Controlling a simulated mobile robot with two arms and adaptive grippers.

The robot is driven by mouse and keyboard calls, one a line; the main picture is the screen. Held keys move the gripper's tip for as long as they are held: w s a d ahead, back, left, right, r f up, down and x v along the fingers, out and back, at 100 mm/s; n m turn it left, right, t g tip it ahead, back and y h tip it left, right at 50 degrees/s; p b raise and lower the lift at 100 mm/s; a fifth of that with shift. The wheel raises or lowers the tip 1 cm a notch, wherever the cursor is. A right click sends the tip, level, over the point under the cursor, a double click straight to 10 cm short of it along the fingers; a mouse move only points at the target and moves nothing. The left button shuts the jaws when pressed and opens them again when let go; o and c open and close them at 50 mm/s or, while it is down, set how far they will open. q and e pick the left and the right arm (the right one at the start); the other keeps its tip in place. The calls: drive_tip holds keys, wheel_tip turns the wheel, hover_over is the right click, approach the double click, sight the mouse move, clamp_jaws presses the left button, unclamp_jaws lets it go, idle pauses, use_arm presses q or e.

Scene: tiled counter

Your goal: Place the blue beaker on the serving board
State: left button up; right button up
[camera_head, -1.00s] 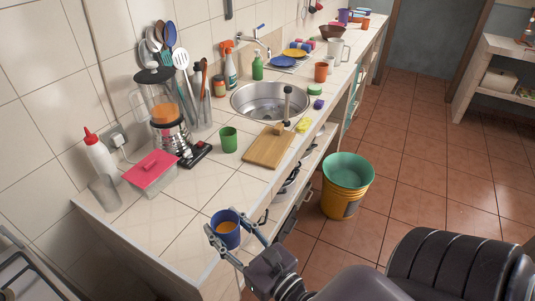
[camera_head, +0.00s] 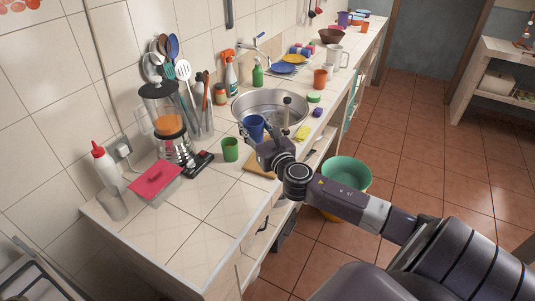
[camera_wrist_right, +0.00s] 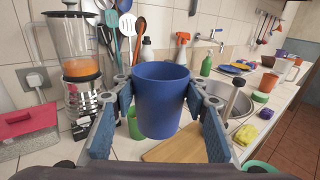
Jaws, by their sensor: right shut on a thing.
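The blue beaker (camera_head: 254,127) is held upright in my right gripper (camera_head: 252,134), whose fingers are shut on its sides. In the right wrist view the blue beaker (camera_wrist_right: 161,100) sits between the two blue-padded fingers, its base above the counter. The wooden serving board (camera_head: 256,171) lies on the counter in front of the sink, mostly hidden by my right gripper and wrist. In the right wrist view the board (camera_wrist_right: 178,150) shows below and behind the beaker. My left gripper is not in view.
A green cup (camera_head: 230,149) stands just left of the board. The sink (camera_head: 270,104) lies behind it, with a yellow sponge (camera_head: 302,133) at its right. A blender (camera_head: 166,122) and a red-lidded box (camera_head: 155,184) stand left. The front counter is clear.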

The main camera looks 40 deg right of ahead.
drive_tip(key=w+d+r+m+h, duration=0.1)
drive_tip(key=w+d+r, duration=0.1)
drive_tip(key=d+r, duration=0.3)
drive_tip(key=f, duration=0.6)
drive_tip(key=shift+w+d+f, duration=0.15)
drive_tip(key=shift+d, duration=0.05)
wheel_tip(320, 180, down, 14)
drive_tip(key=b, duration=0.7)
drive_tip(key=shift+r+b, duration=0.2)
drive_tip(key=shift+b, duration=0.1)
drive_tip(key=shift+r, duration=0.1)
